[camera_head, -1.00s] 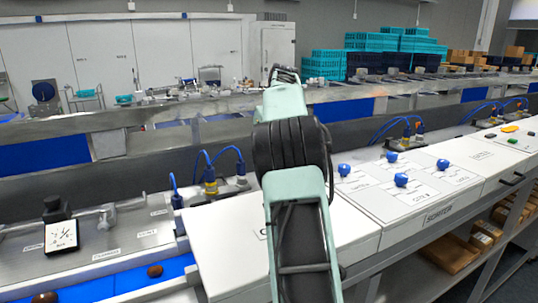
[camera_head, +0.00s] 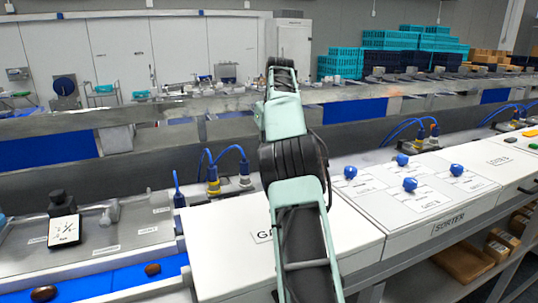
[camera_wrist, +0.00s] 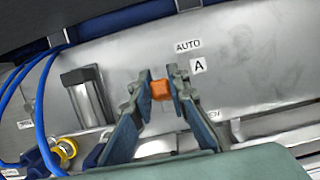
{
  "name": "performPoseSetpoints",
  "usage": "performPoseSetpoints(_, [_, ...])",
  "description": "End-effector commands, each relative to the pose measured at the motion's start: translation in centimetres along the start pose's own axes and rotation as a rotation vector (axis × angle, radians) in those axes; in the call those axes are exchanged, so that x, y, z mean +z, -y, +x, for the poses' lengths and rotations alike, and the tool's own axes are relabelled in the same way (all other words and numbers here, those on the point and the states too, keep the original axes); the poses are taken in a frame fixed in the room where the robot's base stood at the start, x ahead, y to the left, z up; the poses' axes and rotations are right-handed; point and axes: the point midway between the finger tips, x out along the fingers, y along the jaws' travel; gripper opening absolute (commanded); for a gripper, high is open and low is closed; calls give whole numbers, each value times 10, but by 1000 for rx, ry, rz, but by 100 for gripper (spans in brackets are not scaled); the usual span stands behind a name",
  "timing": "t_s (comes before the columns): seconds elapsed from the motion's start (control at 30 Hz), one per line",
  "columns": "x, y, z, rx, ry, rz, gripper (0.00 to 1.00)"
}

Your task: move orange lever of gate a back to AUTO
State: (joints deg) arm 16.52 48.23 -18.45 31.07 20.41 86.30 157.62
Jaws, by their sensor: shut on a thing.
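In the wrist view, the orange lever (camera_wrist: 160,90) sits between the fingertips of my gripper (camera_wrist: 161,88). The gripper is shut on it, with a finger on each side. The AUTO label (camera_wrist: 187,46) is on the metal panel above and to the right of the lever. A plate marked A (camera_wrist: 198,66) is just below that label. Another label below the fingers is partly hidden, with only its last letters showing. In the head view my arm covers the middle, and neither the gripper nor the lever can be made out.
Blue cables (camera_wrist: 42,105) and a yellow-ringed connector (camera_wrist: 64,149) are at the left of the wrist view, near a dark block on a metal bracket (camera_wrist: 86,98). In the head view, a white panel with blue knobs (camera_head: 410,184) stands right of my arm.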

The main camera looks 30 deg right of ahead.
Motion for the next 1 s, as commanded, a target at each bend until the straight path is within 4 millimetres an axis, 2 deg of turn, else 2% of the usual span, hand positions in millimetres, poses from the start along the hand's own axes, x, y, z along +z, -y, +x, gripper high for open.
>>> performPoseSetpoints(0.17, [0, 0, 0, -1, 1, 0, 0])
performPoseSetpoints(0.2, [0, 0, 0, 0, 1, 0, 16])
performPoseSetpoints(0.37, [0, 0, 0, 0, 1, 0, 33])
performPoseSetpoints(0.73, [0, 0, -4, 0, 2, 0, 33])
performPoseSetpoints(1.0, [1, 1, -31, -1, 3, 0, 33])
